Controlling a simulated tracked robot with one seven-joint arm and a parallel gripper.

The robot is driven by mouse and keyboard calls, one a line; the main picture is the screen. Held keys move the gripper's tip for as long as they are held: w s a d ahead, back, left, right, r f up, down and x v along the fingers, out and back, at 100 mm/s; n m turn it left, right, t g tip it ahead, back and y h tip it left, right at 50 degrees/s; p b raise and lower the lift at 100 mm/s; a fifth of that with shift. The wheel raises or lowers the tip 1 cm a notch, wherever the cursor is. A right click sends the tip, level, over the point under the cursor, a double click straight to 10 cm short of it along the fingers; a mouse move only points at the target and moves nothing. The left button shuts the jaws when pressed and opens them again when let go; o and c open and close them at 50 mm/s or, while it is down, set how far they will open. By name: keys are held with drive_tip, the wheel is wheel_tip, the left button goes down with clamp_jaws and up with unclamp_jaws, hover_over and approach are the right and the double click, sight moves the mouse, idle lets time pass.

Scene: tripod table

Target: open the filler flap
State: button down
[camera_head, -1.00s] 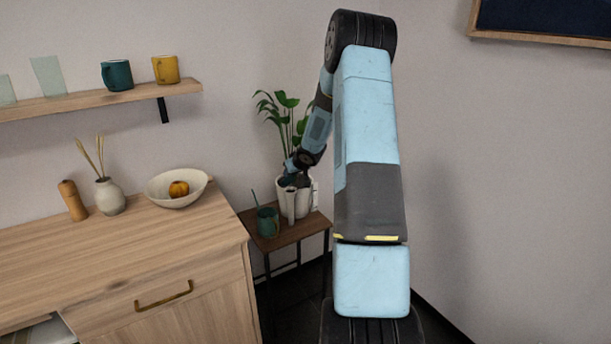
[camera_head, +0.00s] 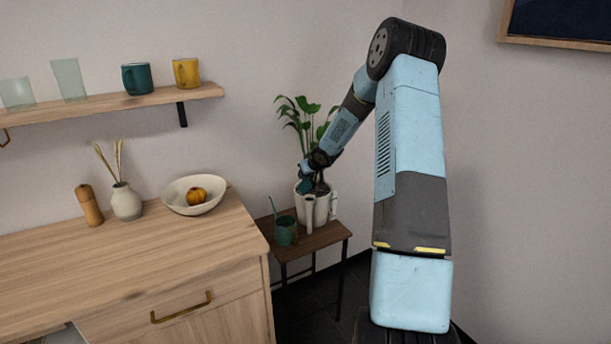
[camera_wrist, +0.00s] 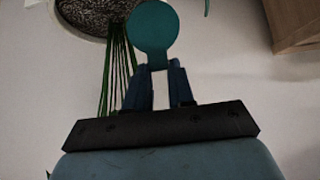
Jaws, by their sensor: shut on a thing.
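A white planter pot (camera_head: 321,209) stands on the small wooden side table, with an upright white tube on its front left side. My gripper (camera_head: 305,183) is at the top of that tube, small and partly hidden by my wrist in the head view. In the wrist view, a round teal disc (camera_wrist: 153,27), which looks like the filler flap, is at the fingertips of my gripper (camera_wrist: 159,66). The two fingers are close together and shut on its edge. A pale strip shows between the fingers. The hinge and tube mouth are hidden.
The plant's green stems (camera_wrist: 117,70) rise close beside the gripper. A teal mug (camera_head: 286,232) with a stick in it stands on the side table (camera_head: 325,237) beside the pot. The wooden cabinet (camera_head: 130,260) is at left, with a bowl (camera_head: 180,200) on top.

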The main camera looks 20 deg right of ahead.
drive_tip(key=shift+w+a+r, duration=0.1)
drive_tip(key=shift+r, duration=0.05)
drive_tip(key=c, duration=1)
unclamp_jaws()
drive_tip(key=shift+o, duration=0.2)
drive_tip(key=shift+s, duration=0.2)
drive_tip(key=v, duration=1.3)
drive_tip(key=shift+s, duration=0.15)
drive_tip(key=shift+r, duration=0.15)
